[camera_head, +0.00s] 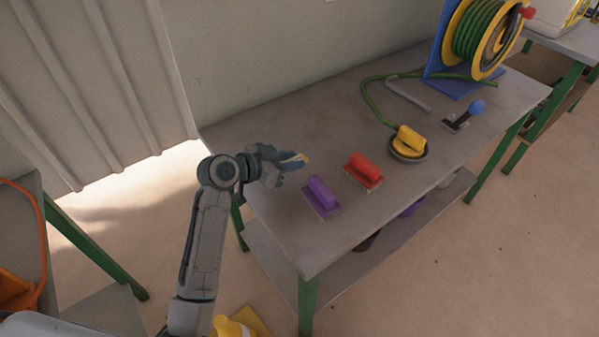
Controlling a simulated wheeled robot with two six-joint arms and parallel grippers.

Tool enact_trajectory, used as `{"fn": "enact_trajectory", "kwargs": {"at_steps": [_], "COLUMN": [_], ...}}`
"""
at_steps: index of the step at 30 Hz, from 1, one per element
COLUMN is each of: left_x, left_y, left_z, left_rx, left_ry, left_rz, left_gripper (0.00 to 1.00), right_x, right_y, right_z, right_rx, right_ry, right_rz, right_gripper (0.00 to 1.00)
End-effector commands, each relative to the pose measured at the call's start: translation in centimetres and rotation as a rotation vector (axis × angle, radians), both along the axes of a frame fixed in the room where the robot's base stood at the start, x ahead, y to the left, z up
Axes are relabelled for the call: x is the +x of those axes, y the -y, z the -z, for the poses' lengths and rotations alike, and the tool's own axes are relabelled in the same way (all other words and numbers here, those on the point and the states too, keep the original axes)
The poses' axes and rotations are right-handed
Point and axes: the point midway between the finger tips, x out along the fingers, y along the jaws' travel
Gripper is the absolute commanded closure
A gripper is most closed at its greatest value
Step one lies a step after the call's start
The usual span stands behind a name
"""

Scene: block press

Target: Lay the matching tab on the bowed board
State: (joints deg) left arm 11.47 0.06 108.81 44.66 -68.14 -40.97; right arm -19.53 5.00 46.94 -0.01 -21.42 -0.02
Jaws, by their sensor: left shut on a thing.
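My left gripper (292,163) is over the left end of the grey workbench (290,210). A purple block on a flat base (322,196) lies on the bench, to the right of and nearer than the gripper. A red block on a similar base (364,169) lies further right. I cannot tell a bowed board apart from the other things in this view. My right gripper is not in view.
A yellow block sits in a dark round dish (408,144). A blue-knobbed tool (465,115) lies beyond it. A hose reel (478,40) stands at the bench's far end, its green hose trailing on the top. The bench's left rear is clear.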

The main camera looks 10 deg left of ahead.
Motion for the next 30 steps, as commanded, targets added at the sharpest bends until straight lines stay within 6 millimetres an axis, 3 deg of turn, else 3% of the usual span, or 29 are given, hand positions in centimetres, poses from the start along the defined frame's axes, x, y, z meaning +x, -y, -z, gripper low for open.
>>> {"fn": "enact_trajectory", "kwargs": {"at_steps": [5, 15, 27, 28, 30], "left_x": [0.0, 0.0, 0.0, 0.0, 0.0], "left_y": [0.0, 0.0, 0.0, 0.0, 0.0], "left_z": [2.1, 5.8, 6.1, 6.1, 6.1], "left_rx": [0.000, -0.001, 0.000, 0.000, 0.000], "left_ry": [0.000, -0.001, 0.003, 0.003, 0.003], "left_rz": [-0.001, 0.000, -0.001, -0.001, -0.001], "left_gripper": [0.95, 0.95, 0.95, 0.70, 0.56], "right_x": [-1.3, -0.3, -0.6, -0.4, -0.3], "right_y": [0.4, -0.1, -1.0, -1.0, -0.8], "right_z": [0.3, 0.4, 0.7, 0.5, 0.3], "right_rx": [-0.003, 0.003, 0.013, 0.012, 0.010], "right_ry": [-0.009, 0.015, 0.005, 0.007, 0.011], "right_rz": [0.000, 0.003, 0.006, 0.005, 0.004], "right_gripper": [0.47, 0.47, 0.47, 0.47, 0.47]}}
